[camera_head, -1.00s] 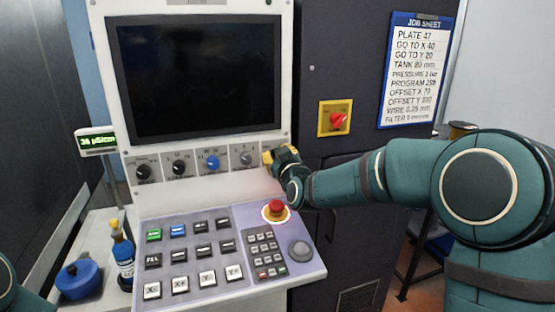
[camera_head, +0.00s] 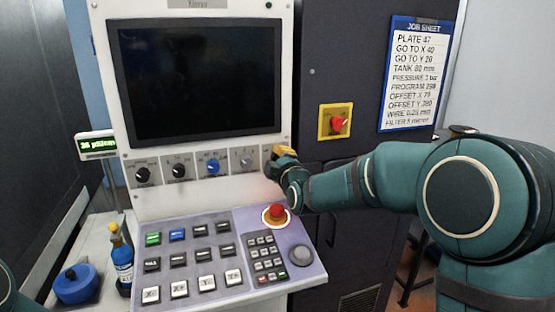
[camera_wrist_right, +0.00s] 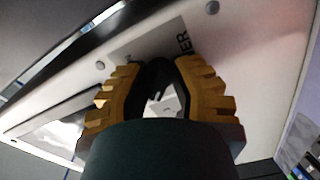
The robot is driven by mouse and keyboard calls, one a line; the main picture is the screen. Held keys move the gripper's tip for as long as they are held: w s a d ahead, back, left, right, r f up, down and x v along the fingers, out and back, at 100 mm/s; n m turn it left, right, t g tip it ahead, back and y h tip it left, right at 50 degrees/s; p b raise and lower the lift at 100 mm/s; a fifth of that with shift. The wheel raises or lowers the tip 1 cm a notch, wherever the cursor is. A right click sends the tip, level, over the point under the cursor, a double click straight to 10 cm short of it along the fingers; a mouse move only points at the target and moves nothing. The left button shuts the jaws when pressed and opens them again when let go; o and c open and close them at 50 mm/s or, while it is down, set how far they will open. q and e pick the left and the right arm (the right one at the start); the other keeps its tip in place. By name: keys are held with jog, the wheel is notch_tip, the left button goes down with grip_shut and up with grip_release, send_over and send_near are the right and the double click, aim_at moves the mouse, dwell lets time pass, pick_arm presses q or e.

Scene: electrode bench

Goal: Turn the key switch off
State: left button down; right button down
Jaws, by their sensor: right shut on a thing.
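My right gripper (camera_head: 276,157), with yellow ribbed fingers, is at the right end of the control panel's knob row. In the right wrist view, the same gripper (camera_wrist_right: 165,75) points at the white panel, its fingers closed in around a small grey piece, the key of the key switch (camera_wrist_right: 168,103). The fingers hide most of the key and its switch, so I cannot read its angle. Part of a label ending in "ER" shows beside the fingertips. My left gripper is out of view.
A red emergency button (camera_head: 277,212) stands just below my right gripper. Black knobs and a blue knob (camera_head: 212,166) are to its left, under the dark screen (camera_head: 197,78). A red switch on a yellow plate (camera_head: 335,121) is on the dark cabinet. A blue bottle (camera_head: 122,262) stands at lower left.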

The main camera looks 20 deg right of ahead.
jog(key=shift+n, duration=1.7)
jog(key=shift+d, duration=0.1)
jog(key=c, duration=0.7)
grip_release()
jog(key=shift+d, duration=0.1)
jog(key=shift+s, duration=0.15)
jog(key=s, duration=1.1)
jog(key=shift+s+d, duration=0.1)
jog(key=shift+s, duration=0.25)
